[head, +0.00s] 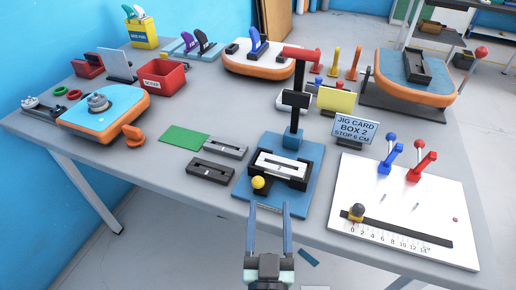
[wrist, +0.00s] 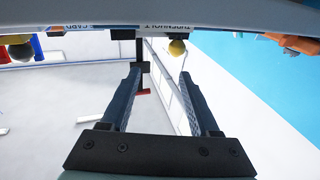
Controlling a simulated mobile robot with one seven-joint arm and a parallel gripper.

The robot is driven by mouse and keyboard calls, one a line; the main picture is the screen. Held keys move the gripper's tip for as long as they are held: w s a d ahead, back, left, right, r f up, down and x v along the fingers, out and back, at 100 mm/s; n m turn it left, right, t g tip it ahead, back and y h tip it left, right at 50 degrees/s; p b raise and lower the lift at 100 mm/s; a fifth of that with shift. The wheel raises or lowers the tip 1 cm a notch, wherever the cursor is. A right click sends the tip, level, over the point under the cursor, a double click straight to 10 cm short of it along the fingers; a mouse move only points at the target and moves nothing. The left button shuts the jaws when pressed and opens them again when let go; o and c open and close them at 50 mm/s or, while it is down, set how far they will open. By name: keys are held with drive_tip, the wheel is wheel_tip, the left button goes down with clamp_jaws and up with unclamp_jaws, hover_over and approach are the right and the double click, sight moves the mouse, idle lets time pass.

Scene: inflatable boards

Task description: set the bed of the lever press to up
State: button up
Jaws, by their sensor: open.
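The lever press stands near the table's front edge in the head view, with a blue base (head: 240,192), a black column (head: 294,118) and a red lever (head: 301,53) on top. Its black bed (head: 301,183) carries a pale slotted plate (head: 285,166) and sits low over the base. A yellow ball knob (head: 258,182) is at the bed's front left; it also shows in the wrist view (wrist: 177,48). My gripper (head: 270,208) is open and empty, in front of the press, its fingers pointing toward it. The open fingers also show in the wrist view (wrist: 160,75).
A white board (head: 400,215) with a scale, a slider and red and blue levers lies right of the press. Grey slotted blocks (head: 211,169) and a green sheet (head: 185,137) lie left. A jig card (head: 354,129) stands behind right.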

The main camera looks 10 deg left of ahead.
sight(258, 187)
drive_tip(key=s+a+g+y+p, duration=0.1)
drive_tip(key=s+g+y+p, duration=0.1)
drive_tip(key=s+p, duration=0.25)
drive_tip(key=shift+n, duration=0.4)
drive_tip(key=w, duration=0.4)
drive_tip(key=w+a, duration=0.1)
drive_tip(key=w, duration=0.3)
drive_tip(key=w+a+f, duration=0.1)
drive_tip(key=w, duration=0.4)
drive_tip(key=shift+h, duration=0.4)
clamp_jaws()
idle(0.4)
